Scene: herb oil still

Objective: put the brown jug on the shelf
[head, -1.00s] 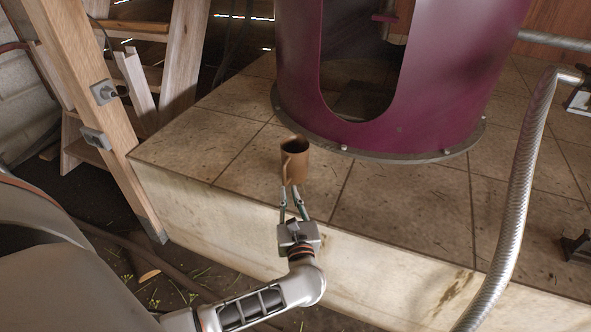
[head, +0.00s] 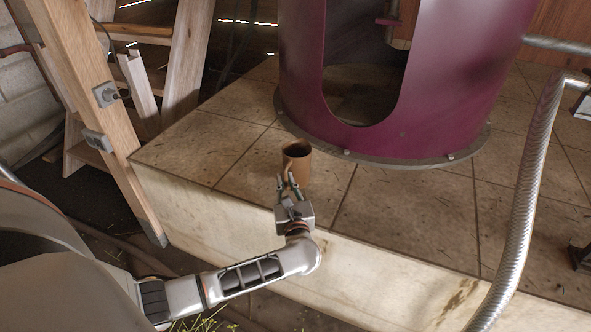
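The brown jug (head: 299,162) stands upright on the tiled top of the stone platform, near its front edge. Its handle faces my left gripper. My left gripper (head: 286,181) is at the near side of the jug, with its two fingers apart and their tips close to the handle. I cannot tell whether the fingers touch the jug. My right gripper does not show. I cannot make out a shelf for certain in this view.
A large purple still body (head: 420,125) with an arched opening stands just behind the jug. A ribbed metal hose (head: 522,190) curves down at the right. A wooden post (head: 92,115) with fittings leans at the left. The tiles (head: 410,215) right of the jug are clear.

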